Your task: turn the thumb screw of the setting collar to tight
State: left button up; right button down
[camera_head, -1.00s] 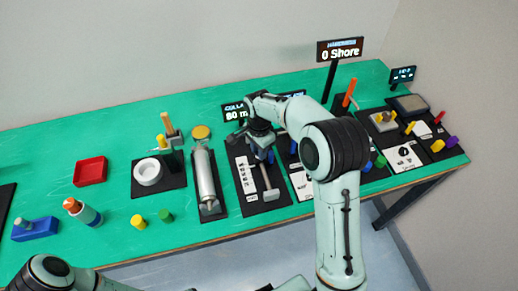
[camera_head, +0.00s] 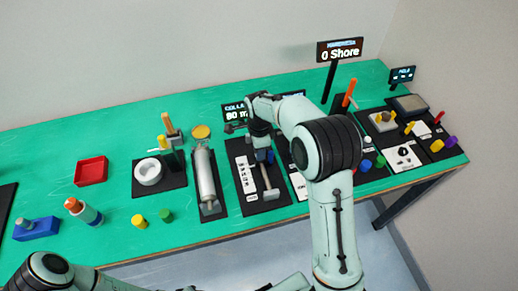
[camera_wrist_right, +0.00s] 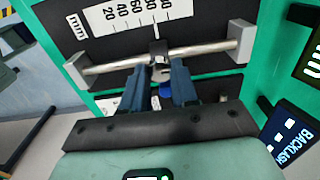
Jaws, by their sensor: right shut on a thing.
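The setting collar (camera_wrist_right: 158,48) is a dark block around a grey rod (camera_wrist_right: 110,65), beside a white printed scale (camera_wrist_right: 135,15) on a black board. Its thumb screw (camera_wrist_right: 161,73) is a small grey knob on the near side of the collar, partly hidden between the fingers. My right gripper (camera_wrist_right: 164,78) has its two blue fingers shut on the thumb screw. In the head view the right gripper (camera_head: 262,156) is over the collar's board (camera_head: 244,190), hiding the collar. My left gripper is out of view; only part of its arm shows at lower left.
The collar display (camera_head: 235,113) stands behind the board, partly covered by my arm, reading 80. A grey cylinder fixture (camera_head: 206,176) stands close on the left. More boards with coloured knobs lie to the right. Green table is clear at the back left.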

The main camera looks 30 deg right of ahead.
jog(key=shift+r, duration=0.1)
jog(key=c, duration=1.1)
grip_release()
jog(key=shift+c, duration=0.2)
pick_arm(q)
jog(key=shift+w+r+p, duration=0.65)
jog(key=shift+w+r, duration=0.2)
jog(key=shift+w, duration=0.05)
pick_arm(e)
notch_tip(320, 180, up, 13)
jog(key=shift+r, duration=0.15)
